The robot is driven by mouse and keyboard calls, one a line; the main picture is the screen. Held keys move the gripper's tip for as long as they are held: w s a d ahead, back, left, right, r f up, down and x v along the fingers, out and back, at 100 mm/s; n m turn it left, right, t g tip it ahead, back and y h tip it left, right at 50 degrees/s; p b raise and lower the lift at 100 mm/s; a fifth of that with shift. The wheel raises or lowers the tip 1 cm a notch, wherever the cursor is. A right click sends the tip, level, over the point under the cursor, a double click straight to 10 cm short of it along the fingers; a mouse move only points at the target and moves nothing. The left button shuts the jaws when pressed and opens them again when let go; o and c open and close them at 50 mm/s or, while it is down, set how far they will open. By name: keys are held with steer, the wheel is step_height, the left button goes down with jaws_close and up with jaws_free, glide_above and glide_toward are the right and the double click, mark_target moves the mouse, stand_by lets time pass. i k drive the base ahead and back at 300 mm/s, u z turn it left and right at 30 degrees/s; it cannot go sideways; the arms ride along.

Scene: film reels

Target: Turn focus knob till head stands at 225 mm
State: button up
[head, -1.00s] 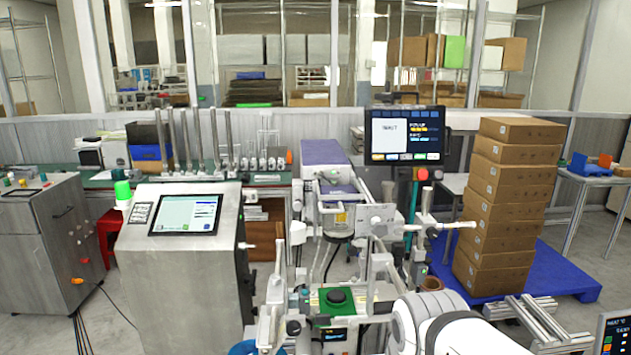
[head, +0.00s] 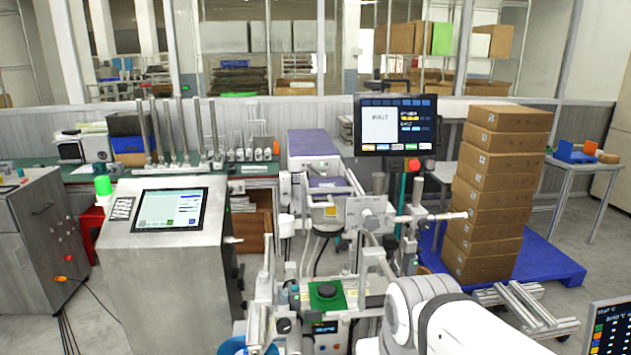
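A machine with metal posts, rods and clamps stands in the middle of the head view. A black round knob (head: 326,291) sits on a green plate there, and a smaller dark knob (head: 283,326) is lower left. I cannot tell which is the focus knob. A small display (head: 325,328) with blue digits sits below the green plate; its reading is too small to tell. No 225 mm scale is readable. The machine's head cannot be told for certain among the parts. My white arm comes in at the lower right; its gripper is not visible.
A black monitor (head: 398,125) stands behind the machine. A steel cabinet with a tilted touchscreen (head: 169,210) is on the left. Stacked cartons (head: 498,190) stand on a blue pallet (head: 548,262) at right. Metal profiles lie right of my arm. Another screen (head: 608,328) is at lower right.

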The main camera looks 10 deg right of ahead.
mark_target(372, 223)
steer(key=z, duration=1)
steer(key=k, duration=1.2)
steer(key=u, duration=0.85)
steer(key=i, duration=1)
steer(key=u, duration=0.05)
